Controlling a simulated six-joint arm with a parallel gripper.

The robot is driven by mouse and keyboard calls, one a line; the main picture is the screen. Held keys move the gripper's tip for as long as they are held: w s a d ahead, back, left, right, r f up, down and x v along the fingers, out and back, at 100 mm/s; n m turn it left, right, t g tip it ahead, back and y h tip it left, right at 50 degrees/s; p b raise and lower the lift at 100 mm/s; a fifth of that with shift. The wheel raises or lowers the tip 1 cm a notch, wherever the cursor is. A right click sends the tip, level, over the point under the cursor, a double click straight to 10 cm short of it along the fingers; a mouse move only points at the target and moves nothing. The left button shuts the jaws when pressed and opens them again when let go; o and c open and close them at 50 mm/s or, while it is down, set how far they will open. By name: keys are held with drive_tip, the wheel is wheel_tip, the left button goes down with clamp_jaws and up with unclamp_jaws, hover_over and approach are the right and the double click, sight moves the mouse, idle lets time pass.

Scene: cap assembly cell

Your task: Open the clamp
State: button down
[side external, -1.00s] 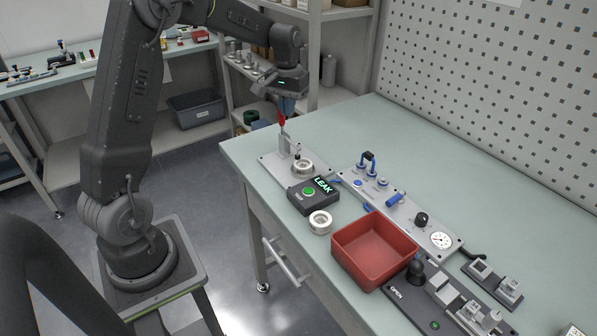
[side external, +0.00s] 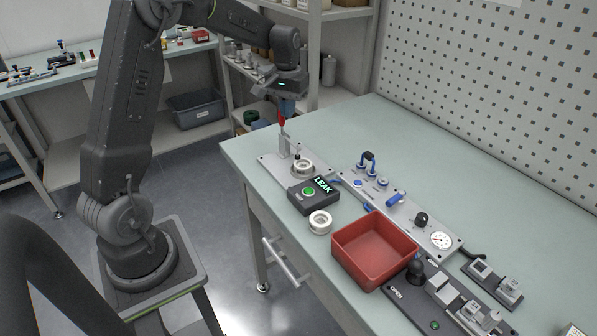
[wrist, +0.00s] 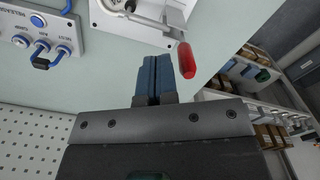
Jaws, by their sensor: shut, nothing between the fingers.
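The clamp (side external: 284,140) stands on a light metal plate at the table's far left corner. Its red-tipped handle (side external: 281,119) points upward. In the wrist view the red grip (wrist: 187,60) lies just right of my fingertips, and part of the clamp's metal arm (wrist: 148,20) shows at the top edge. My gripper (wrist: 154,62) has its two blue fingers together with nothing between them. In the side view it (side external: 287,98) is above and close to the red handle; I cannot tell whether they touch. A pale ring-shaped part (side external: 303,166) sits on the plate beside the clamp.
A black box with a green button and a lit LEAK sign (side external: 313,194) is in front of the plate. A loose white ring (side external: 320,222), a red bin (side external: 374,250) and a panel with blue fittings (side external: 398,208) stand nearby. The table's back is clear.

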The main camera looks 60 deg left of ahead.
drive_tip(key=shift+f, duration=1.5)
drive_tip(key=shift+a+f, duration=0.1)
drive_tip(key=shift+a, duration=1.9)
drive_tip(key=shift+a+f, duration=0.25)
drive_tip(key=shift+a, duration=0.2)
